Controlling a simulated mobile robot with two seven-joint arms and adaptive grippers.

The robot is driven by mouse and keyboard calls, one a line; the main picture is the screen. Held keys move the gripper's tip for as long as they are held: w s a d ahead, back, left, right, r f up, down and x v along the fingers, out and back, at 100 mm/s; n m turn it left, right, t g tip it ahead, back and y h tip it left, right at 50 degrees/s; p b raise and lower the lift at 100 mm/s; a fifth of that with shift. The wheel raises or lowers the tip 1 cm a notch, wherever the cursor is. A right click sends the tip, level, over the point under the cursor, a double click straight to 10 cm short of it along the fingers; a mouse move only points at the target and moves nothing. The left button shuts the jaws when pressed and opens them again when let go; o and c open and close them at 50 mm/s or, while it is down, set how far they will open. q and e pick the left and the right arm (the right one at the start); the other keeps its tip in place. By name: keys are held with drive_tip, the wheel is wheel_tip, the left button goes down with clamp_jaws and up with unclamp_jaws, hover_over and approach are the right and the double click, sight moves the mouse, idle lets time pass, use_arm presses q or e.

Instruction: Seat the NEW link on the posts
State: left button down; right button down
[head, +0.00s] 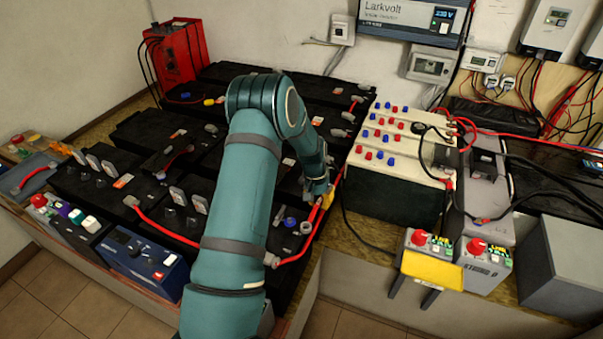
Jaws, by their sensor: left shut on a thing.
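My left arm reaches up through the middle of the head view. Its gripper (322,194) points down at the right edge of the black batteries (140,141). It is shut on what looks like a red link (303,249), by a yellow piece near the fingertips. The link curves down from the gripper to a grey end beside my arm. I cannot read a NEW mark on it, nor tell whether its ends sit on posts. A second red link (160,232) with a grey end lies across the front batteries, partly behind my arm. My right gripper is not in view.
A cream battery bank (395,190) with red and blue caps stands right of the gripper. A red charger (176,52) stands at the back left. A blue box (145,262) and a yellow-fronted unit (431,269) stand in front. Black cables hang at the right.

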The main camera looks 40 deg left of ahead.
use_arm(q)
drive_tip(key=w+a+r, duration=0.2)
drive_tip(key=a+r, duration=0.4)
drive_tip(key=a, duration=0.3)
drive_tip(key=shift+n, duration=0.4)
drive_tip(key=shift+s+d+f+b, duration=0.1)
drive_tip(key=shift+f+b, duration=1.2)
drive_tip(key=shift+f, duration=0.75)
drive_tip(key=shift+s+f+b, duration=0.1)
drive_tip(key=shift+f+b, duration=1.2)
drive_tip(key=shift+f, duration=0.75)
drive_tip(key=shift+f, duration=0.1)
drive_tip(key=shift+f, duration=1.25)
drive_tip(key=shift+c, duration=2.1)
unclamp_jaws()
drive_tip(key=shift+d, duration=0.1)
